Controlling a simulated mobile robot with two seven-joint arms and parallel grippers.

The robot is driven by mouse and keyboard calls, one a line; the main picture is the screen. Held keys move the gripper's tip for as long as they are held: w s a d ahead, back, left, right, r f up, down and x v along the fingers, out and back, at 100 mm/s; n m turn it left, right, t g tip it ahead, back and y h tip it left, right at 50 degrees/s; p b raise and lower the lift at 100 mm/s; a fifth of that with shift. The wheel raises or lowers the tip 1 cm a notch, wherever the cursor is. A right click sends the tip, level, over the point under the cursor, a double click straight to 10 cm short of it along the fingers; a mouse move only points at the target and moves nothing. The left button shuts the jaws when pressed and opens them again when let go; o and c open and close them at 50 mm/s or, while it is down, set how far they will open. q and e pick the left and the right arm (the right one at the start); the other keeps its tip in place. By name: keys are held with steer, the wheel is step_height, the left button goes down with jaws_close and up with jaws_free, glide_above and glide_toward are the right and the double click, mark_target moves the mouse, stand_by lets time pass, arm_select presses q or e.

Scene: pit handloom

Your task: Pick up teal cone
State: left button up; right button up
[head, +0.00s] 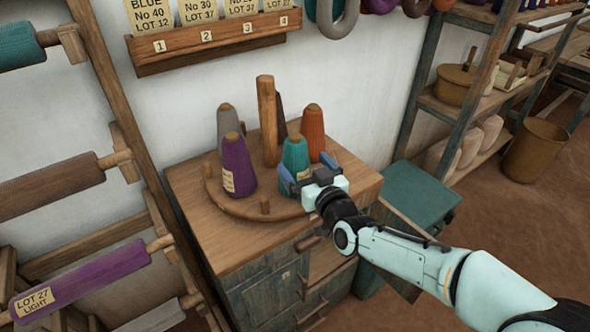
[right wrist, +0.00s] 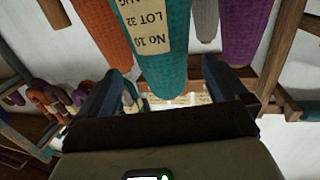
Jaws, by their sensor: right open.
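The teal cone (head: 295,152) stands upright on a round wooden tray (head: 232,205) on top of a cabinet. Its label is partly hidden by my right gripper in the head view. My right gripper (head: 306,172) is open at the near right side of the cone, with its blue fingers spread. In the right wrist view the teal cone (right wrist: 165,45) shows large, with its label reading "No 10 LOT 32". Its narrow end lies between the open fingers (right wrist: 163,82); I cannot tell whether either touches it. My left gripper is not in view.
A purple cone (head: 237,168), a grey cone (head: 228,120) and an orange cone (head: 313,133) stand close by on the tray. The cabinet's front left top is clear.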

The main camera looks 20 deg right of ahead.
steer(key=w, duration=0.3)
steer(key=w+a+f, duration=0.1)
steer(key=w, duration=0.1)
steer(key=shift+a+f, duration=0.1)
steer(key=c, duration=1.2)
